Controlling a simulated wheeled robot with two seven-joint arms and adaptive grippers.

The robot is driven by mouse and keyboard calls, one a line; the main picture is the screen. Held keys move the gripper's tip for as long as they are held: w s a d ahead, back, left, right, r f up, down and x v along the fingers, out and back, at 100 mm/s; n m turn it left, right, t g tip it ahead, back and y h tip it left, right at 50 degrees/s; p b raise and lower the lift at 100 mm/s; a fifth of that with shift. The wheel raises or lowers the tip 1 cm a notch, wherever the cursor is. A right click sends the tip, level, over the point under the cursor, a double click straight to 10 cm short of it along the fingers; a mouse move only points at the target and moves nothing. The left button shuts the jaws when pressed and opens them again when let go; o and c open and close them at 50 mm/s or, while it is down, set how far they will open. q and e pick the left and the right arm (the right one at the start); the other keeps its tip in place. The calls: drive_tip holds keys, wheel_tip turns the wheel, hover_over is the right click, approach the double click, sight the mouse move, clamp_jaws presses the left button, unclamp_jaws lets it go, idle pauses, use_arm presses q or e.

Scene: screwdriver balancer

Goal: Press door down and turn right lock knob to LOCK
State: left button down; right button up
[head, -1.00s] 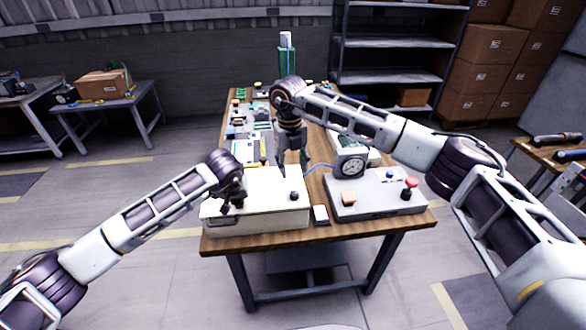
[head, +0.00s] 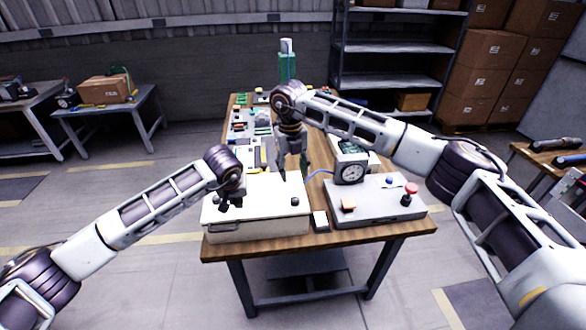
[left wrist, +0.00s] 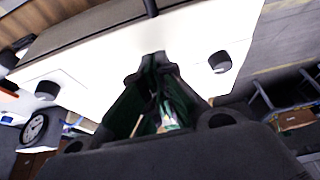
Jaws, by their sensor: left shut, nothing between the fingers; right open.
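A white box with a flat door on top (head: 265,207) stands at the table's front left. Its door looks flat, but I cannot tell whether it is fully down. The right lock knob (head: 295,201) is black, near the door's right front corner; its setting is too small to read. My left gripper (head: 232,203) is shut and empty over the left part of the door; contact is unclear. In the left wrist view its fingertips (left wrist: 153,60) lie over the white door, with a black knob (left wrist: 220,62) to their right. My right gripper (head: 292,175) is open and empty, pointing down behind the box.
A grey control box (head: 385,208) with a red button (head: 411,188) stands to the right, with a round gauge (head: 350,172) behind it. A small white block (head: 320,219) lies between the boxes. Several parts crowd the back of the wooden table (head: 275,246).

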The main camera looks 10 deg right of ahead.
use_arm(q)
drive_tip(key=shift+r+p, duration=0.5)
drive_tip(key=shift+r, duration=1.25)
drive_tip(key=shift+f, duration=0.1)
